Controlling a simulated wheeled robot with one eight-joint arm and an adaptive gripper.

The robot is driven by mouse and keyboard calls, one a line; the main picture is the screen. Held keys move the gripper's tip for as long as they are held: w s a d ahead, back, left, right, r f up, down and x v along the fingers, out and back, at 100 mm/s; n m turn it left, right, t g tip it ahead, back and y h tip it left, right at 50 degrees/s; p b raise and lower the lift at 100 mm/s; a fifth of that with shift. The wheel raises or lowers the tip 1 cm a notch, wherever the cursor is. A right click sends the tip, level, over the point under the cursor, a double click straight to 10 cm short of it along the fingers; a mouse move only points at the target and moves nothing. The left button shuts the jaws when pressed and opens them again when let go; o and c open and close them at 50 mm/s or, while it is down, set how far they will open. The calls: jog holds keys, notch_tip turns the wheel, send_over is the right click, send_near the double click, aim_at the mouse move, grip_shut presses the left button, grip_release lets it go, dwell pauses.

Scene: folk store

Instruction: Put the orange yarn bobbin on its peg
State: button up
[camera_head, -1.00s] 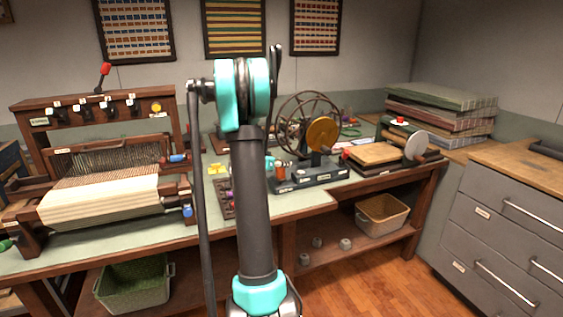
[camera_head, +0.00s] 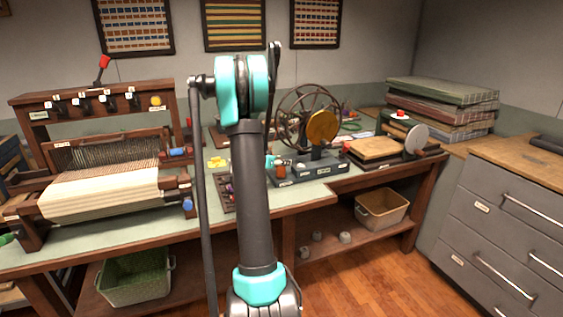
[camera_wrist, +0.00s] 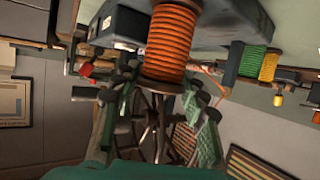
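The orange yarn bobbin (camera_wrist: 172,40) appears large at the top of the wrist view, where the scene is upside down. It stands at the dark grey base (camera_wrist: 215,22) of the spinning wheel; the peg is hidden. In the head view the orange bobbin (camera_head: 280,171) is small, upright, at the left end of the base (camera_head: 312,174). My gripper (camera_wrist: 163,88) has its fingers apart, one on each side of the bobbin's near flange, with no clear contact. In the head view my arm partly hides the gripper (camera_head: 270,160).
The spoked wheel (camera_head: 300,112) and a wooden disc (camera_head: 322,128) stand close to the bobbin. Green (camera_wrist: 252,60) and yellow (camera_wrist: 268,66) bobbins show to the right in the wrist view. The loom (camera_head: 105,190) is left of my arm.

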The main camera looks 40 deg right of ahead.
jog(key=o, duration=0.3)
jog(key=v, duration=1.2)
jog(key=shift+w, duration=0.1)
jog(key=shift+a, duration=0.1)
